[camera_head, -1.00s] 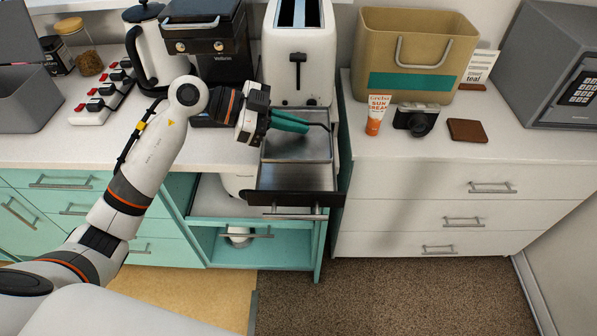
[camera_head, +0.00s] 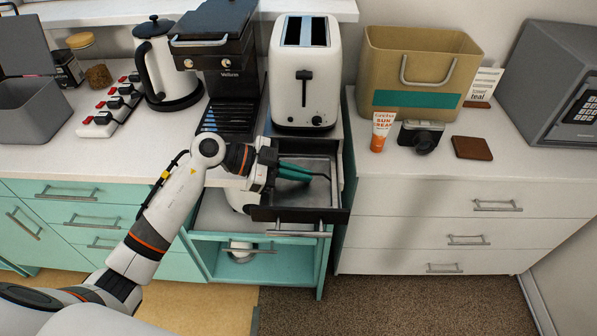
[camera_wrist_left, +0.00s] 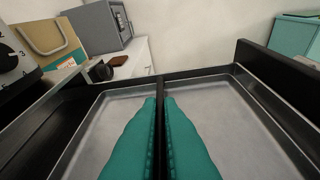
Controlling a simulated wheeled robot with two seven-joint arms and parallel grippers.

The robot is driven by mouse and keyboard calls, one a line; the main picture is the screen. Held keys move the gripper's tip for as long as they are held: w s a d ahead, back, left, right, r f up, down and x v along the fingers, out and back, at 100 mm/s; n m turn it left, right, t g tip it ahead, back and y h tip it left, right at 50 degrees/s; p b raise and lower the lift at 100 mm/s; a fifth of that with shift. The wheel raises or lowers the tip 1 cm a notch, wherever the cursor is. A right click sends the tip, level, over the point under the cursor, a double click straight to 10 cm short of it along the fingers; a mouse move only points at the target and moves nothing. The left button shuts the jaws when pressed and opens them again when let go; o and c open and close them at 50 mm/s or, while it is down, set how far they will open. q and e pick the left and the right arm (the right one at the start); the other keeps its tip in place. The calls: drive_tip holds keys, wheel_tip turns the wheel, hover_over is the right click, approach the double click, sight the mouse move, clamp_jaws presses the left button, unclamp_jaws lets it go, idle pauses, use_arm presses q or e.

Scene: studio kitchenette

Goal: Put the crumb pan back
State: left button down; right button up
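The crumb pan (camera_head: 303,196) is a shallow grey metal pan inside the pulled-out dark drawer (camera_head: 290,215) below the toaster (camera_head: 304,85). My left gripper (camera_head: 308,173) reaches in from the left over the pan. Its teal fingers lie close together along a thin dark bar that spans the pan and seems to be its handle. In the left wrist view, the bar runs between the fingers (camera_wrist_left: 160,100), and the pan's floor (camera_wrist_left: 110,115) and rim show on both sides. I cannot tell whether the pan rests on the drawer bottom. My right gripper is not in view.
A coffee machine (camera_head: 222,60) and kettle (camera_head: 165,70) stand left of the toaster. A tan bin (camera_head: 420,60), sun cream (camera_head: 381,132), camera (camera_head: 421,135) and brown wallet (camera_head: 472,148) sit on the right counter. The floor in front of the white drawers is clear.

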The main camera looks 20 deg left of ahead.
use_arm(q)
drive_tip(key=c, duration=1.6)
unclamp_jaws()
drive_tip(key=shift+r, duration=0.1)
drive_tip(key=b+v, duration=0.1)
drive_tip(key=v, duration=1.1)
